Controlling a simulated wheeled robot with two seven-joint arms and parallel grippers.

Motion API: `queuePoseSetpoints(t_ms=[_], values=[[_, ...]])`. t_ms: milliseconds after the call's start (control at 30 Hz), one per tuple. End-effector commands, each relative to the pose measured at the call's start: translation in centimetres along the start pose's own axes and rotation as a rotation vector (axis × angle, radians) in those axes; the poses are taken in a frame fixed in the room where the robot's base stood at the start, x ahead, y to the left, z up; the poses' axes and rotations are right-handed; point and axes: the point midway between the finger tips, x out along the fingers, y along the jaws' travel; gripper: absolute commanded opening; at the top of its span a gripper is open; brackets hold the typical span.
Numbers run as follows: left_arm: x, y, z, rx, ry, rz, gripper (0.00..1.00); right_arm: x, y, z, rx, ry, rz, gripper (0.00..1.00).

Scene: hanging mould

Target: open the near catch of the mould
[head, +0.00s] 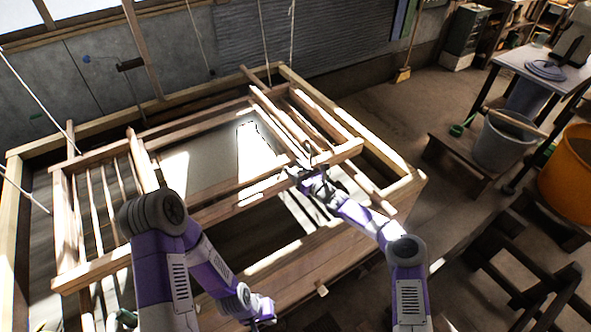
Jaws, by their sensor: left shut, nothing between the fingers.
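The mould is a large wooden frame (232,203) with slats, hung on cords over a wooden vat. A pale sheet-like surface (205,165) shows in its middle, partly in bright sun. My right gripper (308,182) is at the mould's near rail, right of the middle. It is small and dark there, and I cannot tell whether it touches the rail or what is between its fingers. My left gripper (265,312) is shut and empty, low in front of the vat's near wall, apart from the mould. I cannot make out the near catch clearly.
The vat's thick wooden rim (335,235) runs below the mould. A small wooden peg (322,290) sticks out of its near side. Cords (292,40) hang from above. Buckets (500,140), an orange tub (570,175) and dark trestles (510,265) stand at the right. Floor between is free.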

Motion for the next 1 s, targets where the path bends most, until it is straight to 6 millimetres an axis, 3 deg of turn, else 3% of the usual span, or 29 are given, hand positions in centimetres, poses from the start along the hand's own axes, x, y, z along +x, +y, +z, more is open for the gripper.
queuePoseSetpoints(t_ms=[33, 300, 633, 1000], values=[[0.0, 0.0, 0.0, 0.000, 0.000, 0.000, 0.00, 0.0, 0.0, 0.0, 0.000, 0.000, 0.000, 0.41], [0.0, 0.0, 0.0, 0.000, 0.000, 0.000, 0.00, 0.0, 0.0, 0.0, 0.000, 0.000, 0.000, 0.00], [0.5, -0.2, 0.0, 0.000, 0.000, 0.000, 0.00, -0.3, 0.1, -0.3, -0.001, -0.031, 0.006, 0.00], [4.8, -1.8, -0.2, 0.000, 0.000, 0.000, 0.00, -2.5, 0.4, -0.8, -0.047, -0.309, 0.034, 0.00]])
